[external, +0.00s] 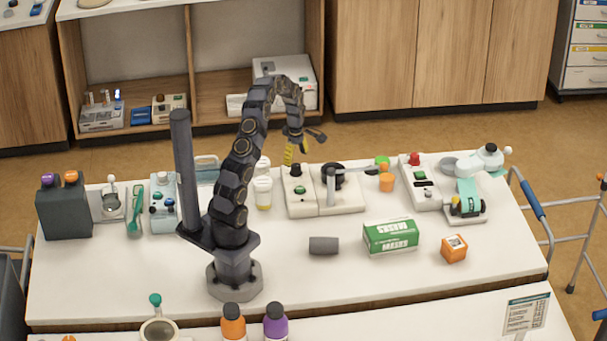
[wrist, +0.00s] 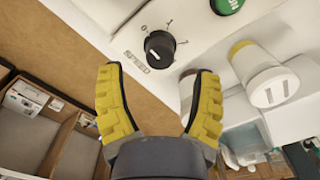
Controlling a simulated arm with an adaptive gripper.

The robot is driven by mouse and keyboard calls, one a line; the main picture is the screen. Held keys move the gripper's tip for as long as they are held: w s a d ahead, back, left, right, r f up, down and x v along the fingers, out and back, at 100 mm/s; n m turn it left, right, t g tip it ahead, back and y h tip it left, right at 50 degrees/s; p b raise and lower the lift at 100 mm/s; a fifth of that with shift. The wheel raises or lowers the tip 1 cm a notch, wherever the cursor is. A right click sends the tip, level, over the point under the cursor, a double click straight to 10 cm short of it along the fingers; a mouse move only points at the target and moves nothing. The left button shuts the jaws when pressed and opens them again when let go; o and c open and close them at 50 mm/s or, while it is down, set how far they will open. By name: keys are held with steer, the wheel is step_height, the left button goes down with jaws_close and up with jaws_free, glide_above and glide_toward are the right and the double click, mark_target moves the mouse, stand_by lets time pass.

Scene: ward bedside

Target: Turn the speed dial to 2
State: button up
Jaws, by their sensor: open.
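The speed dial (wrist: 159,47) is a round black knob on a cream panel, with the word SPEED printed beside it and small scale marks around it. A pale line shows on the knob, but I cannot tell surely which mark it points to. In the external view the dial (external: 296,169) stands on the white device (external: 298,203), behind a green button (external: 299,189). My gripper (wrist: 157,70) is open and empty, its yellow fingers spread with the dial ahead between them, apart from it. In the external view my gripper (external: 300,148) is above the device.
A black ring-shaped part (external: 332,175) and an upright grey post (external: 331,187) are close on the right.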

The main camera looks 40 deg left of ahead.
mark_target(296, 166)
step_height(296, 166, down, 4)
steer(key=shift+f, duration=0.1)
steer(key=c, duration=1.1)
